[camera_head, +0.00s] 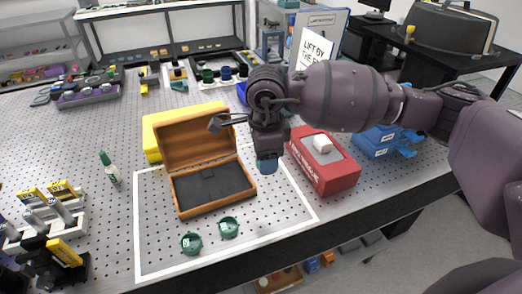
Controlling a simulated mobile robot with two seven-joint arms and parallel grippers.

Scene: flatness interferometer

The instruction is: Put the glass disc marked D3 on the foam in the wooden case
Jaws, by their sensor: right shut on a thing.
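The wooden case (186,211) stands open on the perforated table, its lid (195,139) tilted up at the back. The dark foam (212,186) inside it looks bare. My right gripper (267,159) points down just right of the case and is shut on a blue-green glass disc (267,167). The gripper hides most of this disc, and no mark can be read on it. Two green round pieces with pale labels, a left one (191,243) and a right one (229,227), lie in front of the case. Their marks are too small to read. My left gripper is not in view.
A red box (325,172) with a white block on top stands close to the right of my gripper. A yellow case (152,145) is behind the wooden one.

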